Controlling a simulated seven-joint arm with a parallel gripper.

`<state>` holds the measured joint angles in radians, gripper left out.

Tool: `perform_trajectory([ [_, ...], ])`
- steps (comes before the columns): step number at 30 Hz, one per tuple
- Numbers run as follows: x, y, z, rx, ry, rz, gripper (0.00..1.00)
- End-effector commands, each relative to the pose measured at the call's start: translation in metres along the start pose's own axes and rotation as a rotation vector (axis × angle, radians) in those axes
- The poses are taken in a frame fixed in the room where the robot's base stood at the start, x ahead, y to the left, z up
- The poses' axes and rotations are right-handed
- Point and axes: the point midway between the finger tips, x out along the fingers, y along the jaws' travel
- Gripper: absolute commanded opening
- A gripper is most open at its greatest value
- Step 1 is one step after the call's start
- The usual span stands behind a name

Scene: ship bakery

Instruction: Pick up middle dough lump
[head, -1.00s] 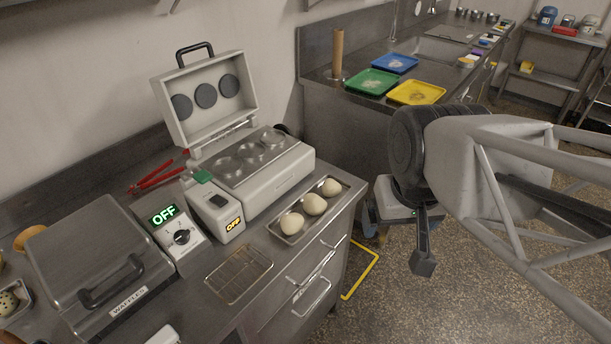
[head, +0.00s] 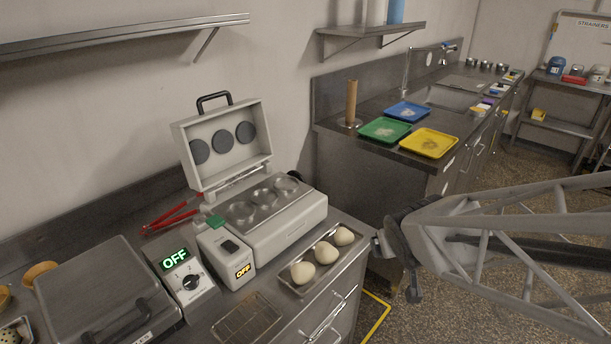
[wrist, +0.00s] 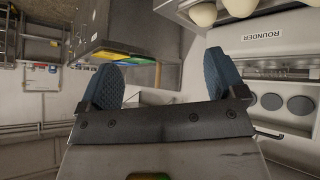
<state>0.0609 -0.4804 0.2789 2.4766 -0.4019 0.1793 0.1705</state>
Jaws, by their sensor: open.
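Three pale, round dough lumps lie in a row on a shallow metal tray (head: 338,266) at the counter's right edge. The middle dough lump (head: 326,252) sits between the near lump (head: 303,273) and the far lump (head: 344,236). My gripper (head: 396,270) is to the right of the tray, off the counter edge, empty and partly hidden by my own wrist. In the wrist view my gripper (wrist: 163,82) shows two spread blue ribbed fingers with nothing between them. Dough lumps show cut off at the top edge there; which one is the middle is unclear.
The open rounder (head: 270,220) stands behind the tray, its lid raised. A timer box (head: 178,275) reading OFF and a waffle iron (head: 105,290) are to the left. A wire rack (head: 246,318) lies in front. Green, blue and yellow trays (head: 429,143) lie on the far counter.

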Motion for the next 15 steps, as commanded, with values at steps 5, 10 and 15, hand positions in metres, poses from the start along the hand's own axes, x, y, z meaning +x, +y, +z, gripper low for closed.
perform_trajectory([
  [5,0.038,-0.009,-0.008,-0.061,0.122,-0.048,0.89],
  [10,0.068,-0.026,-0.011,-0.111,0.241,-0.130,0.89],
  [15,0.092,-0.048,-0.008,-0.150,0.350,-0.245,0.89],
])
